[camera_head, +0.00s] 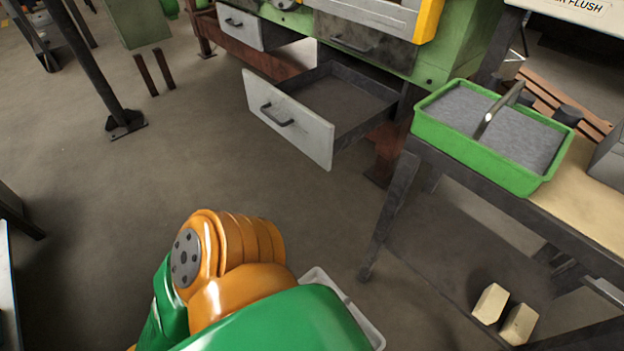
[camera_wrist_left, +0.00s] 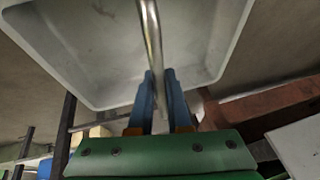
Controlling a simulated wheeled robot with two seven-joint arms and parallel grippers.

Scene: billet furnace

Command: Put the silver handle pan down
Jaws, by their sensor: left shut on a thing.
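The silver handle pan is a pale grey pan (camera_wrist_left: 90,45) with a curved silver handle (camera_wrist_left: 150,35), seen close in the left wrist view. My left gripper (camera_wrist_left: 160,80) has its blue fingers shut on the handle. In the head view only a pale rim of the pan (camera_head: 372,330) shows past my green and orange arm. That arm hides the gripper and most of the pan. I cannot tell from these views what is under the pan. My right gripper is in neither view.
A green tray (camera_head: 530,187) with grey filling and a handle stands on a table at the right. An open drawer (camera_head: 290,125) juts from the green bench ahead. Two pale blocks (camera_head: 490,303) lie low at the right. The floor left of centre is clear.

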